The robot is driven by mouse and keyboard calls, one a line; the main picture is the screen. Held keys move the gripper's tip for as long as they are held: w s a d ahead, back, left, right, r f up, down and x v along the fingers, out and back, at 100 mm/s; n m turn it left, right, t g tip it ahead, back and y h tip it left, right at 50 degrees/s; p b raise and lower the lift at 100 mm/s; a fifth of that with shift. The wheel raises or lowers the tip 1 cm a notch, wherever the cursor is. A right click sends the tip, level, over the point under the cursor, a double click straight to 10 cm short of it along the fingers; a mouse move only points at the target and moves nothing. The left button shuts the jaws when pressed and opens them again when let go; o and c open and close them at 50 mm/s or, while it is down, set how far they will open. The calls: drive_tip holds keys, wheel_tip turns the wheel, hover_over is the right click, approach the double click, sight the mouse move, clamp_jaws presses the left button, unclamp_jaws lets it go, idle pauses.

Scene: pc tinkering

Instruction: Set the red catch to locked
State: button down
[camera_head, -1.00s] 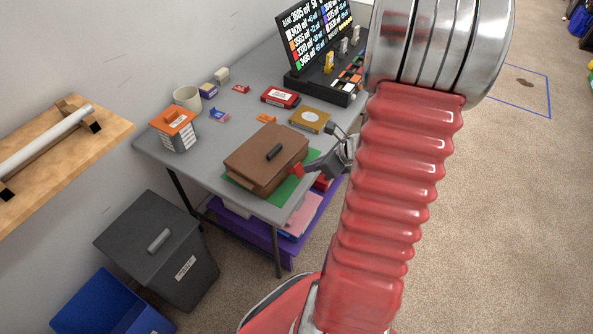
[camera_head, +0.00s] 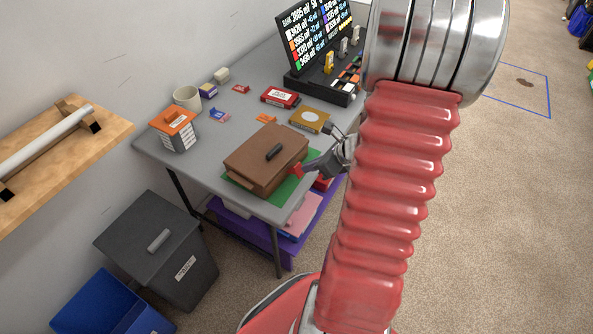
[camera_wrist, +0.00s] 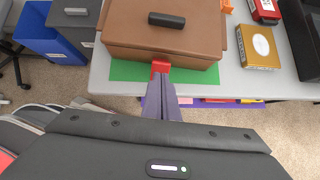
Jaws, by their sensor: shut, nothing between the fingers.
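The red catch (camera_wrist: 160,67) sits at the front side of a brown lidded case (camera_wrist: 125,40) with a black handle on top. It also shows in the head view (camera_head: 296,170) at the case's right side. My gripper (camera_wrist: 162,80) is shut, with nothing between its fingers. Its tips are right at the catch and partly cover its lower part; I cannot tell whether they touch it. In the head view my gripper (camera_head: 305,169) reaches the catch from the right. The catch's exact position, locked or not, is unclear.
The case lies on a green mat (camera_head: 313,156) at the near edge of a grey table (camera_head: 222,146). A gold box (camera_head: 310,119), a red box (camera_head: 280,97) and a black display stand (camera_head: 322,87) are further back.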

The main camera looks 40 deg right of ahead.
drive_tip(key=shift+w+a+f, duration=0.2)
drive_tip(key=shift+w+f, duration=0.25)
drive_tip(key=shift+w, duration=0.35)
idle(0.9)
